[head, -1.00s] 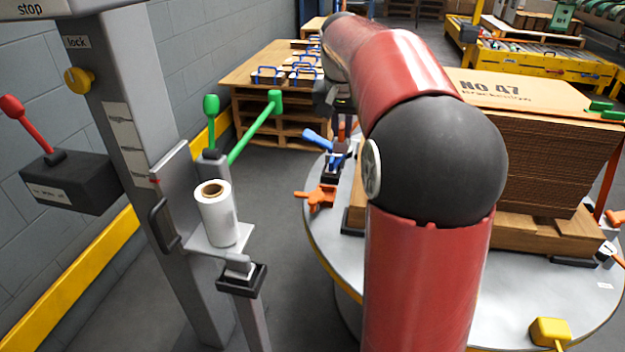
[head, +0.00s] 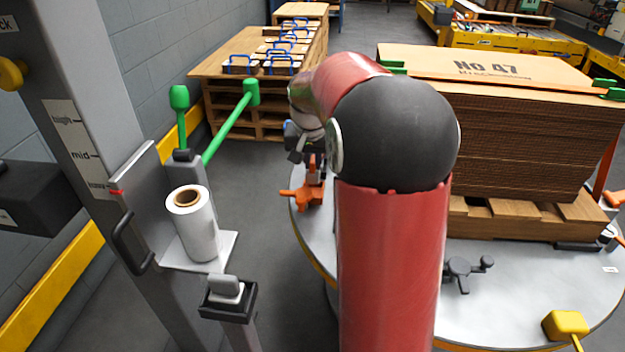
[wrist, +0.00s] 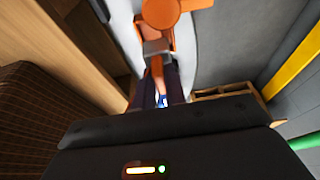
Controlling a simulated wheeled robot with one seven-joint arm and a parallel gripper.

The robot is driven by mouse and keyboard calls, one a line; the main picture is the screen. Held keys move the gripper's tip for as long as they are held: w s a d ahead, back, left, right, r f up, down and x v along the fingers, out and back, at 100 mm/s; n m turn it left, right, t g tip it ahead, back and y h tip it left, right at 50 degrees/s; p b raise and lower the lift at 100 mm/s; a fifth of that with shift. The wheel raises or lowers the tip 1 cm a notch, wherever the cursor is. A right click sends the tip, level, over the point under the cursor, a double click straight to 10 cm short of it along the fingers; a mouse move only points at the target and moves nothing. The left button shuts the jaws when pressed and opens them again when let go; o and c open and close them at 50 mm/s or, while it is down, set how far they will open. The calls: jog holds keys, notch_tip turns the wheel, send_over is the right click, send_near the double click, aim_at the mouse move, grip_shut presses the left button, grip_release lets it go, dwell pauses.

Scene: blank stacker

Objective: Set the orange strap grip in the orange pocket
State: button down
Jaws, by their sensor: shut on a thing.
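My gripper (head: 302,145) is at the left edge of the round grey table, partly hidden behind my red arm. In the wrist view its dark fingers (wrist: 158,88) are shut on a narrow orange part. This part belongs to the orange strap grip (wrist: 165,14), whose rounded end shows at the top of that view. In the head view orange (head: 310,190) shows just below the gripper at the table's edge. I cannot tell there which orange is grip and which is pocket, or whether they touch. The orange pocket is not clearly distinguishable.
A cardboard stack (head: 520,130) on a pallet fills the table's back right. A grey knobbed piece (head: 465,270) and a yellow block (head: 566,325) are at its front. A post with a white film roll (head: 194,228) and green levers (head: 230,125) stands left. Floor between is clear.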

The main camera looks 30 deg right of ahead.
aim_at(312, 172)
jog(key=shift+f+b, duration=0.4)
jog(key=shift+f, duration=2.05)
jog(key=shift+f, duration=0.1)
jog(key=c, duration=1.5)
grip_release()
jog(key=shift+o, duration=0.2)
